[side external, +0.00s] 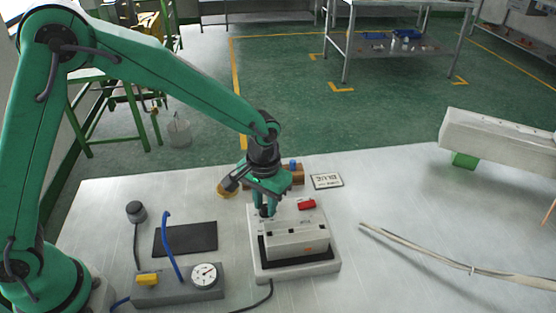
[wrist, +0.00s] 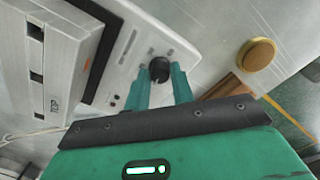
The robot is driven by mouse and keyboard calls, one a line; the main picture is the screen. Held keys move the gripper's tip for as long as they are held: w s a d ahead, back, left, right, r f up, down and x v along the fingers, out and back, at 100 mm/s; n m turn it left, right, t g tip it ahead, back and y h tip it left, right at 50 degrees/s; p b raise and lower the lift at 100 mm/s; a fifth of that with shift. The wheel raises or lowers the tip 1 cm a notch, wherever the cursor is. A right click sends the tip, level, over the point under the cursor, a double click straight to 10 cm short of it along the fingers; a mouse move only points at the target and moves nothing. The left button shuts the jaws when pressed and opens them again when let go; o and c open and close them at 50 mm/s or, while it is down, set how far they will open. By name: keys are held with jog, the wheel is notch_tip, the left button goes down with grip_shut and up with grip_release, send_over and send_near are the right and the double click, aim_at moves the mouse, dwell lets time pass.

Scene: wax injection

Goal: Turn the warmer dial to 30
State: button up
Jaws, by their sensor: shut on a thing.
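The warmer (side external: 327,268) is a pale box on the table with a grey slotted block (side external: 297,238) set in it. Its black dial (wrist: 159,67) shows in the wrist view, on the pale top plate between my fingertips. My gripper (side external: 266,207) points down over the back left part of the warmer. In the wrist view my gripper (wrist: 160,76) is shut on the dial, one green finger on each side. The marks around the dial are too small to read, so its setting cannot be told. In the side view my fingers mostly hide the dial.
A red switch (side external: 307,204) sits on the warmer near my gripper. A round brass piece (wrist: 257,54) and wooden block lie behind. A long pale bundle (side external: 440,260) lies right.

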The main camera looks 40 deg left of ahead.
aim_at(265, 206)
jog(key=o, duration=1)
jog(key=shift+r, duration=0.1)
jog(key=shift+r, duration=3.8)
jog(key=shift+r, duration=0.15)
